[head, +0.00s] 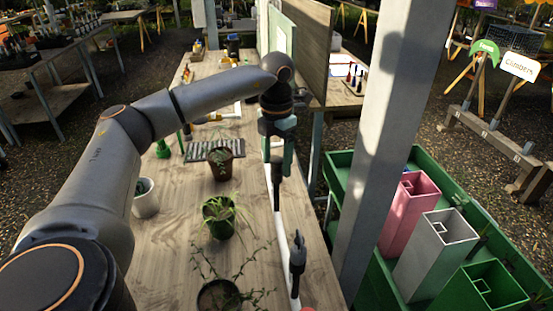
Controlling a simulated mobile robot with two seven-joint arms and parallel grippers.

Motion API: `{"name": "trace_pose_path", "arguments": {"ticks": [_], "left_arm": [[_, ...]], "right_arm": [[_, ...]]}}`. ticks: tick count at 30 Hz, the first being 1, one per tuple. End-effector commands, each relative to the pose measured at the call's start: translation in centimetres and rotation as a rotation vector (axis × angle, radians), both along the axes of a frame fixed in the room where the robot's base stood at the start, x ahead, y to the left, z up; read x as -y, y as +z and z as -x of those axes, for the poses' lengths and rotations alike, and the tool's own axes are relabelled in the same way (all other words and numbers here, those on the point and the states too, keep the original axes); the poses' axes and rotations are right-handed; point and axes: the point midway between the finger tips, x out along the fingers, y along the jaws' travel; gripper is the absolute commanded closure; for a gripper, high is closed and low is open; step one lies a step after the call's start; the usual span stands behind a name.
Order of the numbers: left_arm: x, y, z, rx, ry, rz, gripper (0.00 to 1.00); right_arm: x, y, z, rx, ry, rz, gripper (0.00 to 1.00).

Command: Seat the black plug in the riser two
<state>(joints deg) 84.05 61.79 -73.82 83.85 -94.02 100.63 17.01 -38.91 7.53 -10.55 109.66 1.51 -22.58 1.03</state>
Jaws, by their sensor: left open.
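A white pipe (281,222) runs lengthwise along the right side of the wooden table. A black upright fitting (297,255) stands on it near the front. Another dark upright piece (276,170) shows farther back, just below my left gripper. I cannot tell which of these is riser two, and I cannot pick out the black plug for sure. My left gripper (279,148) points down over the pipe, open, close above or beside the farther dark piece. Whether they touch is unclear. My right gripper is not in view.
A grey post (380,130) rises at the table's right edge. Tall square planters, pink (398,228) and white (424,263), stand beyond it.

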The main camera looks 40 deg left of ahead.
Motion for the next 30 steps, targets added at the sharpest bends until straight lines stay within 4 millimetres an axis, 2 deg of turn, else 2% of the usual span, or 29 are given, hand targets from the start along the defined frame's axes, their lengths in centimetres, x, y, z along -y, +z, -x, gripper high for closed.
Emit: {"name": "trace_pose_path", "arguments": {"ticks": [5,8,17,22,30], "left_arm": [[0.0,0.3,0.0,0.002,0.000,0.000,0.28],[0.0,1.3,-0.1,0.004,0.000,0.000,0.28],[0.1,7.7,-0.1,0.006,-0.001,0.001,0.28],[0.0,11.2,0.0,0.003,-0.001,-0.001,0.28],[0.0,12.6,0.0,0.000,0.000,0.000,0.28]], "right_arm": [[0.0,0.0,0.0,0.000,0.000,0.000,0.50],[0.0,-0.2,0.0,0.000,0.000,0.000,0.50],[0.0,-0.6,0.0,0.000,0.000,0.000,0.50],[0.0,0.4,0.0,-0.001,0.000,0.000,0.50],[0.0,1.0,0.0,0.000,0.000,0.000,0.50]]}}
